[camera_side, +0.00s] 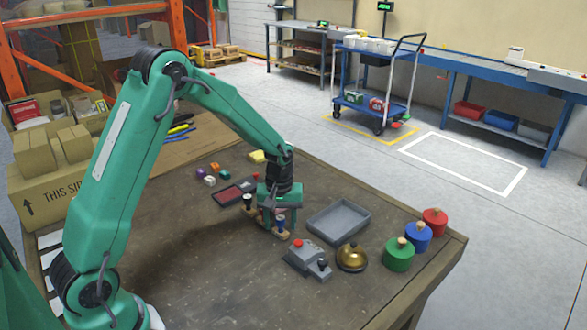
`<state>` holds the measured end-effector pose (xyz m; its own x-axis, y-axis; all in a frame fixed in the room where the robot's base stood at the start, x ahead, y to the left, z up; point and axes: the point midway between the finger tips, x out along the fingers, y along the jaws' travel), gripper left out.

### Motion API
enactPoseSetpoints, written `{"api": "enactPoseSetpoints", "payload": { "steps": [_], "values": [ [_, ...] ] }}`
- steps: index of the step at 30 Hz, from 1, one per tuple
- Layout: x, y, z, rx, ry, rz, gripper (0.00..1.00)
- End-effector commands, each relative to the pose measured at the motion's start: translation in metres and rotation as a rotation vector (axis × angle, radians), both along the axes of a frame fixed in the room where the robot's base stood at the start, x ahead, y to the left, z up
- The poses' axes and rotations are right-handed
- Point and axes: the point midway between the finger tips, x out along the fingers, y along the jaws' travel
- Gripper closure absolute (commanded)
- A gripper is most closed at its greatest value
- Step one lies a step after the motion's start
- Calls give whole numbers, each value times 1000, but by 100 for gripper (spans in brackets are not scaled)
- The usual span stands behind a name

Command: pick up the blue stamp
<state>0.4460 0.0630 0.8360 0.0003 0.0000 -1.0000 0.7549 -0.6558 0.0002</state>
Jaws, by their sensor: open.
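A small wooden rack (264,226) stands on the table with several stamps in it. The blue stamp (280,221) appears at the rack's right part, upright, partly covered by my gripper. A black-topped stamp (248,201) stands at the rack's left end. My gripper (271,212) is open, pointing down over the rack, with its fingers low among the stamps. I cannot tell whether a finger touches the blue stamp. The middle of the rack is largely hidden behind the gripper.
A grey tray (338,221) lies right of the rack. In front are a grey device with a red button (304,256) and a brass bell (352,257). Green (398,256), blue (418,238) and red (435,222) lidded pots stand near the right edge. A red ink pad (229,195) lies behind left.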

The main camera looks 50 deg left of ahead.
Motion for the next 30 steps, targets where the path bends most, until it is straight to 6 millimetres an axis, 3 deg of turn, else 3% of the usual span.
{"api": "enactPoseSetpoints", "payload": {
  "steps": [11, 12, 19, 30],
  "values": [
    [0, 0, 0, 0, 0, 0, 49],
    [0, 0, 0, 0, 0, 0, 51],
    [0, 0, 0, 0, 0, 0, 96],
    [0, 0, 3, 0, 0, 0, 97]
  ]
}}
